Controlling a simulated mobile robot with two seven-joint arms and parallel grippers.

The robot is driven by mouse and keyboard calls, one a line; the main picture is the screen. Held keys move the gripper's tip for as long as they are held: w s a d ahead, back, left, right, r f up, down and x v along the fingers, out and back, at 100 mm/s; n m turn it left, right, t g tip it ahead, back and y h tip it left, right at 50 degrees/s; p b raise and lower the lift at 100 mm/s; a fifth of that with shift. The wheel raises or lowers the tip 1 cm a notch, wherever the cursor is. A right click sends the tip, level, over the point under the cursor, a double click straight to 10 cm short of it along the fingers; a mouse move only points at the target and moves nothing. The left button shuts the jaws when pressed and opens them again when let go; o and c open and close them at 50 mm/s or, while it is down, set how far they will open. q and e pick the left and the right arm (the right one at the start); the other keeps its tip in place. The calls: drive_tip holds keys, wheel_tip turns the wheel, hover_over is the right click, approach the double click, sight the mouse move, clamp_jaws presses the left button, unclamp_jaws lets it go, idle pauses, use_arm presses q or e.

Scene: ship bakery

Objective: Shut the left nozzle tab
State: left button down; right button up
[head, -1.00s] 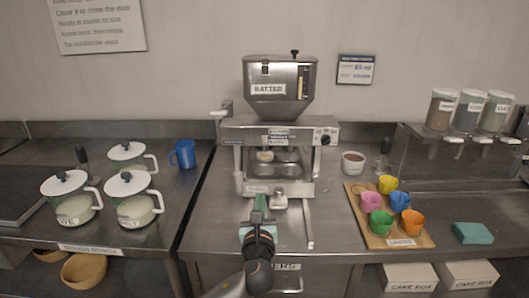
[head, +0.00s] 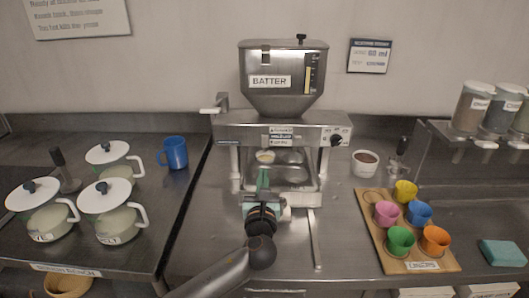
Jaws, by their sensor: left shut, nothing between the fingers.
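The batter machine stands at the back middle, with its steel hopper (head: 283,85) labelled BATTER above a steel head (head: 235,130). Below the head is a bay with a metal pan of round wells (head: 291,174). The back left well holds something pale (head: 265,157). The nozzles and the left nozzle tab are too small or hidden to make out. My left gripper (head: 264,179) is shut and empty, its green fingers pointing into the front of the bay, left of its middle, just below the pale well. I cannot tell whether it touches anything. My right gripper is not in view.
A side lever (head: 211,110) sticks out left of the head, and a black knob (head: 337,140) is on its right. White-lidded pots (head: 108,194) and a blue mug (head: 174,153) stand left. A wooden board (head: 376,232) with coloured cups and a brown-filled cup (head: 365,164) are right.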

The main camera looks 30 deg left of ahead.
sight(265, 142)
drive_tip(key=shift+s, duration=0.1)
use_arm(q)
drive_tip(key=x, duration=1)
idle(0.4)
